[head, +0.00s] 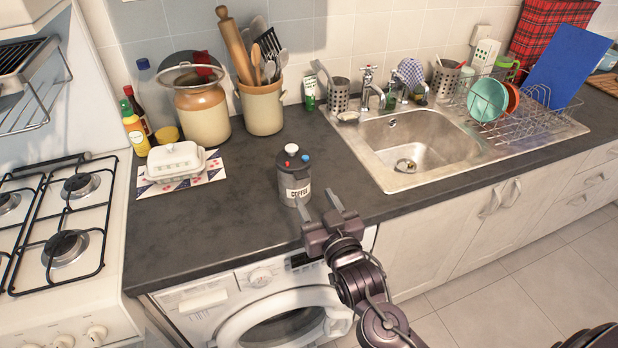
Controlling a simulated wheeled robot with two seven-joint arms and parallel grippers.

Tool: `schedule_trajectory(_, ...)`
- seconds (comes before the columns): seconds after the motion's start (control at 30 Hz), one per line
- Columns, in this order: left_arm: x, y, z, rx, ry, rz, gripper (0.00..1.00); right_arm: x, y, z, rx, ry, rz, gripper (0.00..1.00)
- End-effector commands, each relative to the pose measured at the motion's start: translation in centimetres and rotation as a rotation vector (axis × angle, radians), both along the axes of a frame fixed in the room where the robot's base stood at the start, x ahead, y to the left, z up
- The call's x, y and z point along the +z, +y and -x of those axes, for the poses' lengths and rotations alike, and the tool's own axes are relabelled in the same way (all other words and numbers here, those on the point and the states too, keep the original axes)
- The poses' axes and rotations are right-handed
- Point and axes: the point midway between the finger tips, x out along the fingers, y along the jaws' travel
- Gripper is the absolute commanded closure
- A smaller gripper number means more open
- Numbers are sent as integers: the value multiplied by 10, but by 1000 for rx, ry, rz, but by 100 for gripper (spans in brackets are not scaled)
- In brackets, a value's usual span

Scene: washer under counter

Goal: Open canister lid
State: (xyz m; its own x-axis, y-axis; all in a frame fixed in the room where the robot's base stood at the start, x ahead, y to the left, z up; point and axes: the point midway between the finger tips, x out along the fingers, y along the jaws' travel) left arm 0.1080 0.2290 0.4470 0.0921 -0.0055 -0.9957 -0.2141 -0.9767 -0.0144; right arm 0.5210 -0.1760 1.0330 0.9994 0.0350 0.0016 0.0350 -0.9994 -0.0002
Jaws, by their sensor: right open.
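A dark grey coffee canister (293,178) stands upright on the counter, left of the sink. It has a white label reading COFFEE. Its lid (292,156) is on top, with a white knob and small red and blue parts. My right gripper (319,201) is open and empty, just in front and to the right of the canister near the counter's front edge. Its fingers point towards the canister; whether one touches it I cannot tell. My left gripper is not in view.
The dark counter (225,228) is clear left of the canister. A white butter dish (176,160) and a utensil crock (262,108) stand behind. The sink (415,145) is at right, the gas hob (65,215) at left. A washer (270,310) sits below.

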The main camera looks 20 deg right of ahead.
Motion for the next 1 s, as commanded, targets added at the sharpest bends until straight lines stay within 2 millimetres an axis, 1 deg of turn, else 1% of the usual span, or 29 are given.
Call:
schedule_trajectory(0.13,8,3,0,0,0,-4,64,4,1,-20,-1,-3,0,49)
schedule_trajectory(0.3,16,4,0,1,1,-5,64,3,1,-48,-1,-2,1,49)
schedule_trajectory(0.43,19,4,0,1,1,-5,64,2,2,-64,0,-1,0,49)
schedule_trajectory(0.6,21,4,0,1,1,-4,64,0,3,-73,1,1,0,49)
schedule_trajectory(0.83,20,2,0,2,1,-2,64,-1,3,-74,1,1,0,49)
schedule_trajectory(0.87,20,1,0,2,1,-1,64,-1,3,-74,1,1,0,52)
schedule_trajectory(1.0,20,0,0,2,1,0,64,-1,3,-74,1,2,0,70)
